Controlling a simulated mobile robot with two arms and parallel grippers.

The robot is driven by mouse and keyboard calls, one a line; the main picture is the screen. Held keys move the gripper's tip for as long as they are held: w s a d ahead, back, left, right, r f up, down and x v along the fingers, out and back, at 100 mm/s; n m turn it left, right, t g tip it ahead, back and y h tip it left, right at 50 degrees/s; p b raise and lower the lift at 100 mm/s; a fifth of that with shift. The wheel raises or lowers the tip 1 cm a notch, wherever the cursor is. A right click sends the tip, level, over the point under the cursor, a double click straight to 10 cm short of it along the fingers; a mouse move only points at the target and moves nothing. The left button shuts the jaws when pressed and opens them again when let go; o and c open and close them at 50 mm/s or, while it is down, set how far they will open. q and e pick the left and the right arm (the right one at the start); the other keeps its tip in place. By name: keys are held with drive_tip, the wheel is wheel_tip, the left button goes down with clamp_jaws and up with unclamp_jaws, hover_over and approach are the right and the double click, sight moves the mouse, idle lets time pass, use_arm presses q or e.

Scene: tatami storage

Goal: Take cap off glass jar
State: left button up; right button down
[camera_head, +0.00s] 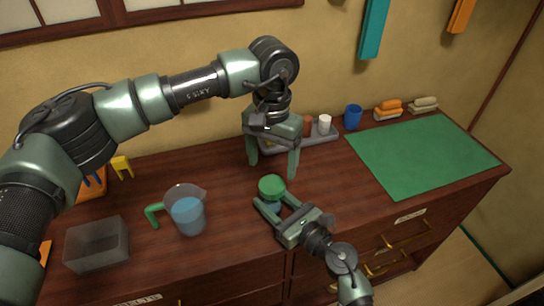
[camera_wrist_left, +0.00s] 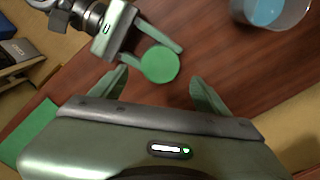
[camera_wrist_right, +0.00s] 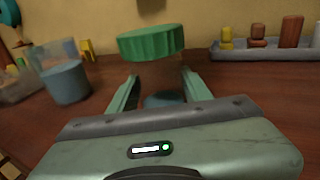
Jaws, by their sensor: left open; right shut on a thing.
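The glass jar (camera_head: 272,207) stands on the dark wooden top, with its ridged green cap (camera_head: 271,186) on it. The cap also shows in the left wrist view (camera_wrist_left: 160,64) and the right wrist view (camera_wrist_right: 151,42). Bluish contents (camera_wrist_right: 165,99) show low in the clear jar. My right gripper (camera_head: 270,200) is shut on the jar body, below the cap, with a finger on each side. My left gripper (camera_head: 272,170) is open and empty, pointing down above and just behind the cap, apart from it. Its fingers also show in the left wrist view (camera_wrist_left: 158,80).
A measuring jug (camera_head: 187,212) with blue liquid and a clear box (camera_head: 97,246) stand to the left. A grey tray (camera_head: 312,142) with small items is behind; a blue cup (camera_head: 353,117) and green mat (camera_head: 425,157) lie right. Wood around the jug is clear.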

sight(272, 184)
use_arm(q)
wheel_tip(272, 184, down, 7)
drive_tip(key=shift+r, duration=0.1)
idle(0.3)
